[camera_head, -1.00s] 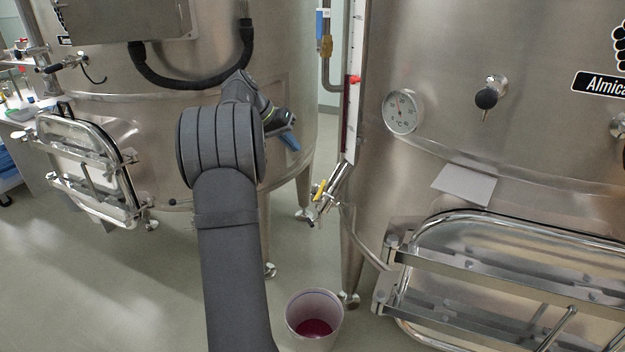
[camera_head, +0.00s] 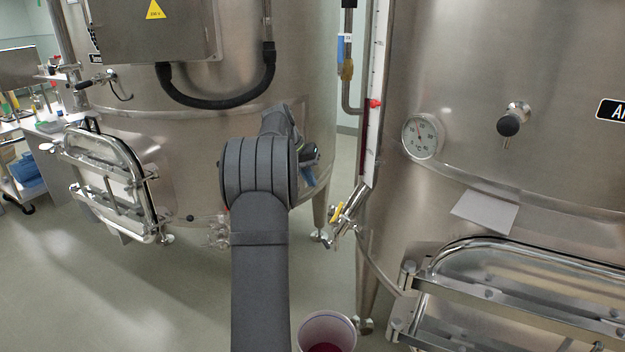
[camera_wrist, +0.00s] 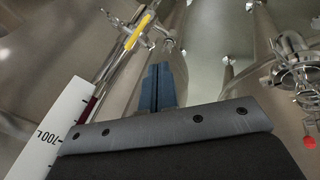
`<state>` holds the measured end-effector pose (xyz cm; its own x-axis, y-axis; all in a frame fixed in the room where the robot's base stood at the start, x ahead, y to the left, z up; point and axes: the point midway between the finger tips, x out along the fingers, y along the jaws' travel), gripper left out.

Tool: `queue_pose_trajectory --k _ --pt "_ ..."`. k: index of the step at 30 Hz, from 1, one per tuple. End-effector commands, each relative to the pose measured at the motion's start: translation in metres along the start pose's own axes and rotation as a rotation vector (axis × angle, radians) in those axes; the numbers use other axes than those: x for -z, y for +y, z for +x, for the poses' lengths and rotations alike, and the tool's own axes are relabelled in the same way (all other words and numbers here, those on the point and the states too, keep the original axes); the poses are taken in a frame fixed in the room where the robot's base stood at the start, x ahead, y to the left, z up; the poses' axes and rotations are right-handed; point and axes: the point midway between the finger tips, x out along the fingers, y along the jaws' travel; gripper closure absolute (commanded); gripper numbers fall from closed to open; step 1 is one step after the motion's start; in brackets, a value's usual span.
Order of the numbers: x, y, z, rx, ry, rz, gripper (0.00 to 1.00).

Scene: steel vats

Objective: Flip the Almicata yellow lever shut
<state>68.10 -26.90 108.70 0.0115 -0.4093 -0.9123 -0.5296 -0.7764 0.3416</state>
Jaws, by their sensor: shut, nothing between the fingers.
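The yellow lever (camera_head: 337,211) sits on a small steel valve (camera_head: 345,220) at the foot of the sight tube, on the left side of the right vat (camera_head: 470,60). In the wrist view the yellow lever (camera_wrist: 138,32) lies slanted along the tube, up and to the left of my fingertips. My gripper (camera_head: 307,178) is left of the lever and a little higher in the head view, apart from it. In the wrist view its blue fingers (camera_wrist: 157,75) are together with nothing between them. The arm hides part of the gripper in the head view.
A bucket with red liquid (camera_head: 326,325) stands on the floor below the valve. The sight tube (camera_head: 375,90) and a dial gauge (camera_head: 422,136) are on the right vat. The left vat (camera_head: 300,60) stands behind my arm. Its hatch (camera_head: 105,180) is at the left.

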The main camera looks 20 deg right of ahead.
Motion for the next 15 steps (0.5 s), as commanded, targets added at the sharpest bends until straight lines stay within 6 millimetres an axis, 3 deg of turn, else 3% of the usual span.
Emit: queue_pose_trajectory --k 9,15 --pt "-0.001 0.001 0.07 -0.001 -0.003 0.001 1.0" --pt "-0.007 0.023 0.086 0.0 0.001 0.003 1.0"
